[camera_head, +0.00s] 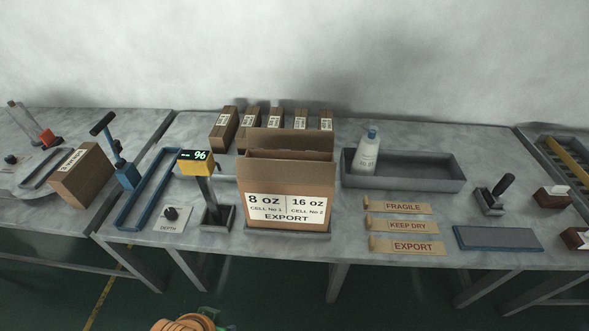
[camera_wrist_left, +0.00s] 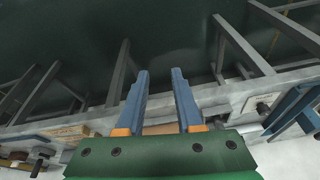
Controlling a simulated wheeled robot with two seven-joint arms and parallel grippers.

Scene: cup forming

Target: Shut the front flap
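The brown carton (camera_head: 290,178) stands upright at the front middle of the table, its white label reading 8 oz, 16 oz and EXPORT. Its top looks open, with a brown panel (camera_head: 292,140) rising at the back. The carton is not clearly seen in that view. My right gripper is in neither view.
A yellow-headed display post (camera_head: 197,163) stands just left of the carton. Several small boxes (camera_head: 275,120) stand behind it. A grey tray (camera_head: 420,170) with a white bottle (camera_head: 367,152) is at the right. Label strips (camera_head: 405,247) lie in front of the tray.

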